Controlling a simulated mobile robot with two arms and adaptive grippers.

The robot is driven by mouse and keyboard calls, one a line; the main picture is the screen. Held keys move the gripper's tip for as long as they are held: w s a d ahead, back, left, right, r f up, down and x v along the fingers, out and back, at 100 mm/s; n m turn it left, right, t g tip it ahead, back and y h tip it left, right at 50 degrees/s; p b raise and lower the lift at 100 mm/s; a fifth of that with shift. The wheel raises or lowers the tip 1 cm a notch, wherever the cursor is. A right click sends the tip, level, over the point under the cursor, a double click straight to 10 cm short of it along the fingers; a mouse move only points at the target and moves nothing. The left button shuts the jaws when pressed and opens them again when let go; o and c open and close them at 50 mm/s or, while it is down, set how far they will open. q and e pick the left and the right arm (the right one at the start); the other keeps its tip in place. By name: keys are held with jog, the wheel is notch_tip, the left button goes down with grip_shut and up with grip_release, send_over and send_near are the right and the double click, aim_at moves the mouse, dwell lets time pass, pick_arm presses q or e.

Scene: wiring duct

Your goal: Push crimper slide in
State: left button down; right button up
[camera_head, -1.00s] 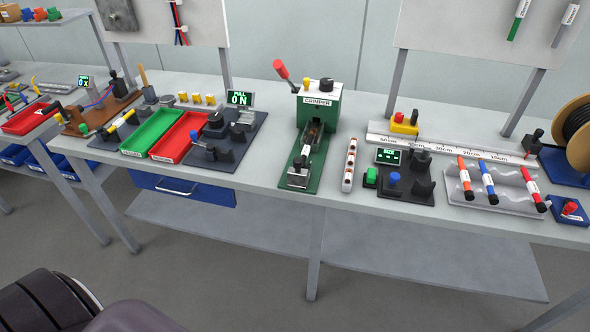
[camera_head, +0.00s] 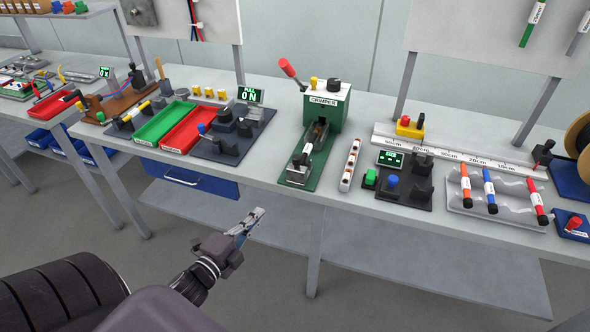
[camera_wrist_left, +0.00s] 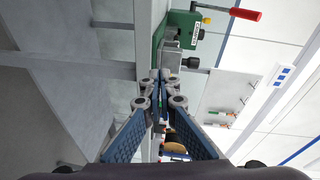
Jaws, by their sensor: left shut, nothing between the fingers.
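The green crimper (camera_head: 322,112) stands on the bench near the middle, with a red-knobbed lever at its upper left. Its slide (camera_head: 299,172) is a metal block on the green base plate, at the front end near the bench edge. My left gripper (camera_head: 258,214) is shut and empty, in front of the bench and below its edge, to the lower left of the slide and apart from it. In the left wrist view the closed fingertips (camera_wrist_left: 160,75) appear just below the crimper (camera_wrist_left: 183,30) in the picture. My right gripper is not in view.
A red tray (camera_head: 187,135) and a dark fixture with a lit display (camera_head: 250,95) lie left of the crimper. A white strip (camera_head: 350,165) and a dark button panel (camera_head: 405,185) lie close on its right. The bench's front edge lies between my gripper and these.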

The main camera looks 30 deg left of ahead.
aim_at(294, 163)
pick_arm(q)
notch_tip(294, 163, up, 6)
jog(key=d+m+t, duration=0.1)
jog(key=m, duration=0.1)
jog(key=shift+w+r, duration=0.25)
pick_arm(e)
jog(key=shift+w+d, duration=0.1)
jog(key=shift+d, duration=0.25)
pick_arm(q)
jog(key=shift+w, duration=0.15)
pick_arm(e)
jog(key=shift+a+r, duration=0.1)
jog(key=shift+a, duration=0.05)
